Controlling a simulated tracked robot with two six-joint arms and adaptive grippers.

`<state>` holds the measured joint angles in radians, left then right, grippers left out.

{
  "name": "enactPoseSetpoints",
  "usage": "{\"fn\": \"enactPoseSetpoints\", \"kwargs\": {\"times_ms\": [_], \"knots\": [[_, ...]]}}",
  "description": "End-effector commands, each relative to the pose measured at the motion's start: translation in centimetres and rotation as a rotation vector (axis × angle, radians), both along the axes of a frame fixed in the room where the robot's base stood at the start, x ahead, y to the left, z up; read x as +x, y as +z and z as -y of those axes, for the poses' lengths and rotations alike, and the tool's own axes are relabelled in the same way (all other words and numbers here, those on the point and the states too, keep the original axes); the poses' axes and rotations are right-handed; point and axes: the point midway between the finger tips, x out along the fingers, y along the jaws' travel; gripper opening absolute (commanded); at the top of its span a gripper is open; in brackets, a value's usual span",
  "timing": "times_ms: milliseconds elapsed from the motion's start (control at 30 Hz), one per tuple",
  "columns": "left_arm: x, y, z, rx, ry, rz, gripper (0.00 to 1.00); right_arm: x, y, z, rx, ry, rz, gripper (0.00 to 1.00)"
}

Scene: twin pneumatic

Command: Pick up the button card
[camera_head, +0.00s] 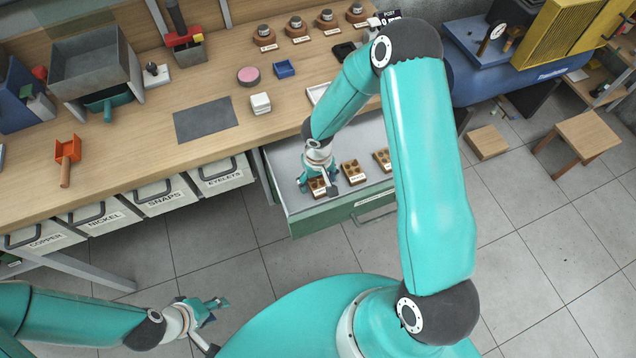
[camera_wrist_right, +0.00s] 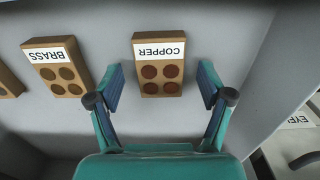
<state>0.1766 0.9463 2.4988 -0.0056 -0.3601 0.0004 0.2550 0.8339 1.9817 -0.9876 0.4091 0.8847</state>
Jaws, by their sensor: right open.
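A brown button card labelled COPPER (camera_wrist_right: 158,68), with several round copper-coloured buttons, lies in the open drawer (camera_head: 300,221). In the head view this card (camera_head: 318,187) is partly covered by my right gripper (camera_head: 318,183). In the right wrist view, the right gripper (camera_wrist_right: 161,88) is open, its two fingers apart on either side of the card, with visible gaps. A BRASS card (camera_wrist_right: 57,66) lies beside it; it also shows in the head view (camera_head: 353,172). My left gripper (camera_head: 212,322) is empty, low over the floor, its fingers apart.
A third card (camera_head: 383,160) lies further right in the drawer, and part of one shows at the wrist view's left edge (camera_wrist_right: 8,80). The drawer walls surround the cards. The workbench (camera_head: 150,135) above holds a grey mat (camera_head: 205,119), a white block (camera_head: 260,103) and labelled bins below.

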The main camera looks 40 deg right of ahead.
Motion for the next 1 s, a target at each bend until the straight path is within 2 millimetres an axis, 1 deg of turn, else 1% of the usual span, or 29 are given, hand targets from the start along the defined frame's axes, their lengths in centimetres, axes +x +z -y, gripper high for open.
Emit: {"fn": "enactPoseSetpoints", "kwargs": {"times_ms": [100,267,300,467,600,667,700,1000], "knots": [[-0.01,0.03,0.00,0.000,0.000,0.000,0.40,-0.01,-0.61,-0.03,0.001,0.001,0.000,0.79],[-0.01,0.00,0.00,0.000,0.000,0.000,0.40,0.02,-0.61,-0.03,0.001,0.000,0.001,0.79],[-0.01,0.00,0.00,0.000,0.000,0.000,0.40,0.02,-0.60,-0.03,0.001,0.000,0.001,0.78],[-0.01,0.00,0.00,0.000,0.000,0.000,0.40,0.01,-0.59,-0.03,0.000,0.001,0.000,0.51],[-0.01,0.00,0.00,0.000,0.000,0.000,0.40,0.01,-0.58,-0.03,0.000,0.001,0.000,0.28],[-0.01,0.00,0.00,0.000,0.000,0.000,0.40,0.00,-0.57,-0.02,0.000,0.001,0.000,0.17],[-0.01,0.00,0.00,0.000,0.000,0.000,0.40,0.01,-0.57,-0.02,0.000,0.000,0.001,0.15],[-0.01,0.02,0.00,0.000,0.000,0.000,0.40,0.03,-0.33,0.02,0.000,0.000,0.001,0.15]]}}
